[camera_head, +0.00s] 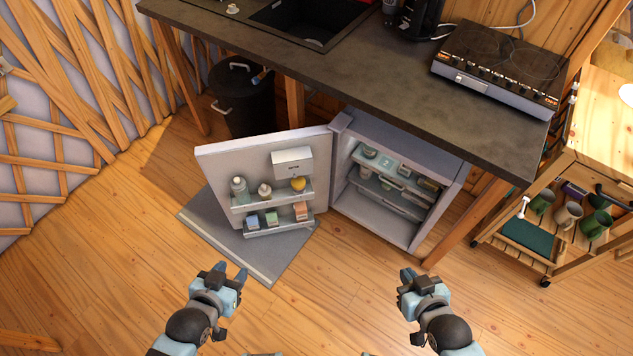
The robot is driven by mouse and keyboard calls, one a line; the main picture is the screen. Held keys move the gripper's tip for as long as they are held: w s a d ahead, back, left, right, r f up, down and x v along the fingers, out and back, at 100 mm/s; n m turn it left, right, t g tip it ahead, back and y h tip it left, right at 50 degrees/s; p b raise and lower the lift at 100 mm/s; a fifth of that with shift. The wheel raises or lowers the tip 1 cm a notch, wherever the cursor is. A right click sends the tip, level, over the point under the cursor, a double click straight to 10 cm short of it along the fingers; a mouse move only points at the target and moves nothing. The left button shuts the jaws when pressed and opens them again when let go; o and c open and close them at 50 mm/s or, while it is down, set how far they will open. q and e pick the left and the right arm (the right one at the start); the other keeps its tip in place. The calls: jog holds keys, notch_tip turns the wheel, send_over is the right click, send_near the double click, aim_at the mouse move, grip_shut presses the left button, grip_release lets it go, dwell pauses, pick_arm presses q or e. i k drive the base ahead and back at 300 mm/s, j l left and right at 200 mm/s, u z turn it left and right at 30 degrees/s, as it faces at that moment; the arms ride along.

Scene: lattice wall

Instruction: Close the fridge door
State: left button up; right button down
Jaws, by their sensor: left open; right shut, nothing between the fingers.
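The small fridge (433,222) stands under the counter with its front open, showing glass shelves that hold several items. Its door (240,160) is swung wide open to the left, hinged at the fridge's left side. Bottles, a yellow item and small boxes sit on the door's shelves. My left gripper (229,270) is open and empty, in front of and below the door, apart from it. My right gripper (405,279) is shut and empty, in front of the fridge opening and apart from it.
A grey mat (262,262) lies on the floor under the door. The dark counter (340,75) overhangs the fridge, with a wooden leg (465,225) at its right. A dark bin (242,100) stands behind the door. A wooden cart (560,245) with mugs stands right.

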aim_at(252, 160)
jog(key=z, duration=1.05)
jog(key=j+z, duration=0.4)
jog(key=k+j+z, duration=0.15)
jog(key=j+z, duration=0.3)
jog(key=k+j+z, duration=0.15)
jog(key=j+z, duration=0.25)
jog(key=k+j+z, duration=0.2)
jog(key=z, duration=0.25)
jog(key=k+j+z, duration=0.25)
jog(key=z, duration=0.15)
jog(key=k+j+z, duration=0.25)
jog(key=z, duration=0.2)
jog(key=k+z, duration=0.4)
jog(key=k+j+z, duration=0.1)
jog(key=k, duration=0.35)
jog(key=k+j+z, duration=0.1)
jog(key=k, duration=0.35)
jog(key=k+j+u, duration=0.55)
jog(key=k+j, duration=0.2)
jog(key=k+j+u, duration=0.2)
jog(key=j, duration=0.15)
jog(key=k+j+u, duration=0.15)
jog(key=j, duration=0.2)
jog(key=j+u, duration=0.2)
jog(key=j, duration=0.15)
jog(key=k, duration=0.05)
